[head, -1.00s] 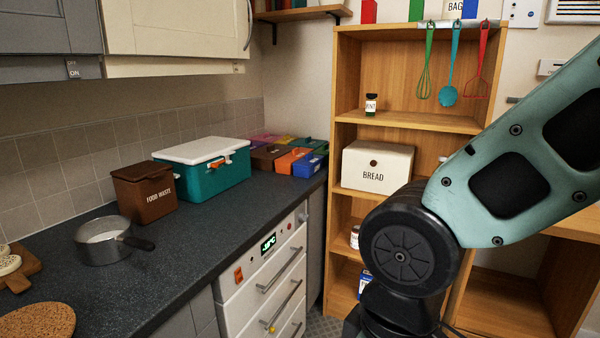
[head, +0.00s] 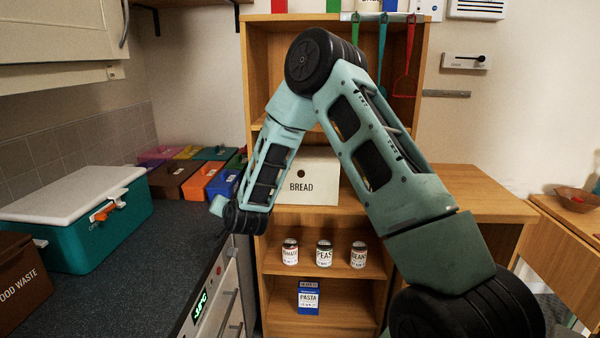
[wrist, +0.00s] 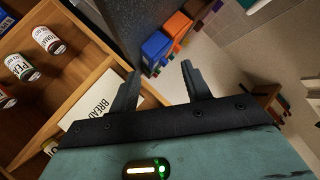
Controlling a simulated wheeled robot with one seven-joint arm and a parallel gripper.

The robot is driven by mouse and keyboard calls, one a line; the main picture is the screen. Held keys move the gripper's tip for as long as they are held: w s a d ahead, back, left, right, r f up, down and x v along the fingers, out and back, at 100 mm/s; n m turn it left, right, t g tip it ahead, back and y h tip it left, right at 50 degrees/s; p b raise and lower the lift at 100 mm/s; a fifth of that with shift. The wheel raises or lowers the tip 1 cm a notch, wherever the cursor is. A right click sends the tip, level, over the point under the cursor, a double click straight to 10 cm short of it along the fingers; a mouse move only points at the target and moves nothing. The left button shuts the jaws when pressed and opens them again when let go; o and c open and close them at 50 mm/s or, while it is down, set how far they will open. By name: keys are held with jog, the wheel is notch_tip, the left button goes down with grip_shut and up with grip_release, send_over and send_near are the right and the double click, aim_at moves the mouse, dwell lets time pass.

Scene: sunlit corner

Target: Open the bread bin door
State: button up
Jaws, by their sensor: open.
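The bread bin (head: 316,179) is a cream box marked BREAD on a middle shelf of the wooden shelf unit. Its lid or door looks shut, and my arm hides its left part in the head view. In the wrist view part of the bread bin (wrist: 92,105) shows tilted, partly behind my gripper. My gripper (wrist: 160,80) is open with nothing between its fingers. It is apart from the bin. In the head view my arm's lower end is left of the bin, near the counter's end, and the fingers are hard to make out there.
Several labelled cans (head: 324,254) stand on the shelf below, with a blue pasta box (head: 309,297) lower down. Coloured bins (head: 204,182) and a teal cooler (head: 110,227) sit on the dark counter (head: 172,255) at left. Utensils (head: 383,50) hang above.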

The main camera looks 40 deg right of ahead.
jog(key=s+d+f+m+h, duration=0.2)
jog(key=d+m+h, duration=0.35)
jog(key=d, duration=0.85)
jog(key=m+g+h+p, duration=0.1)
jog(key=m+g+h, duration=0.15)
jog(key=h, duration=0.25)
send_near(301, 175)
jog(key=shift+t, duration=0.35)
jog(key=p+x, duration=0.4)
jog(key=x, duration=0.3)
jog(key=shift+d, duration=0.3)
jog(key=shift+x, duration=0.75)
grip_shut()
jog(key=shift+f, duration=0.15)
